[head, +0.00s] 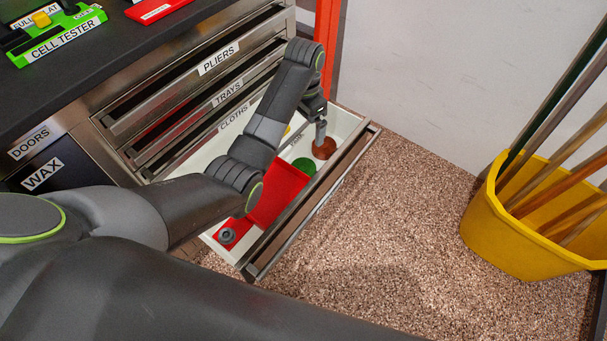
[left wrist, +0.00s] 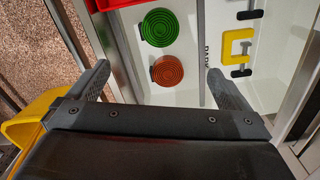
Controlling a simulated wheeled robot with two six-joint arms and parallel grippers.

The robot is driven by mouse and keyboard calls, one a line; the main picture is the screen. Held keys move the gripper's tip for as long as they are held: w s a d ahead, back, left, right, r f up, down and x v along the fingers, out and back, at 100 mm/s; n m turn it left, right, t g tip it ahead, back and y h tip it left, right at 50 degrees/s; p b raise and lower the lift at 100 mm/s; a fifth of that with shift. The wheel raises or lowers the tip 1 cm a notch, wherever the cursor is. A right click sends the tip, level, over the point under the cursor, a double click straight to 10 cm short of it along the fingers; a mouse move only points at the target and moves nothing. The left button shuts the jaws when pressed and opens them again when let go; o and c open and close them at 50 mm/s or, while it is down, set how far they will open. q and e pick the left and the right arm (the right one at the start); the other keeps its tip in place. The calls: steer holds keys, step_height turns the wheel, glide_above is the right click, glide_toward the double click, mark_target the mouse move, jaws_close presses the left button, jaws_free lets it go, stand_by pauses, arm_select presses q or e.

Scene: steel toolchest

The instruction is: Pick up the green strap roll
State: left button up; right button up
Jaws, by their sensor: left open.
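The green strap roll (head: 304,166) lies flat in the open bottom drawer in the head view. In the left wrist view the green strap roll (left wrist: 159,27) is a ridged disc near the top. A brown-orange roll (left wrist: 167,71) lies beside it, closer to my gripper; it also shows in the head view (head: 324,149). My left gripper (head: 320,135) points down over the drawer, above the brown-orange roll. In the left wrist view my left gripper (left wrist: 157,70) is open with nothing between its fingers. My right gripper is not in view.
The drawer (head: 345,124) has white walls, a divider and a steel front. A yellow bucket (head: 520,235) with poles stands at the right. The speckled floor between is clear.

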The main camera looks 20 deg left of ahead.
arm_select(q)
step_height(320, 180, down, 2)
steer(key=b, duration=0.3)
glide_above(303, 168)
step_height(303, 168, down, 5)
steer(key=f+b, duration=0.1)
steer(key=f, duration=0.5)
steer(key=shift+w+d+f+b, duration=0.1)
steer(key=shift+w+f+b, duration=0.1)
steer(key=shift+f+b, duration=0.15)
step_height(303, 168, down, 5)
steer(key=shift+s+f+b, duration=0.1)
steer(key=shift+s+b, duration=0.05)
steer(key=shift+b, duration=1.05)
steer(key=shift+f, duration=0.25)
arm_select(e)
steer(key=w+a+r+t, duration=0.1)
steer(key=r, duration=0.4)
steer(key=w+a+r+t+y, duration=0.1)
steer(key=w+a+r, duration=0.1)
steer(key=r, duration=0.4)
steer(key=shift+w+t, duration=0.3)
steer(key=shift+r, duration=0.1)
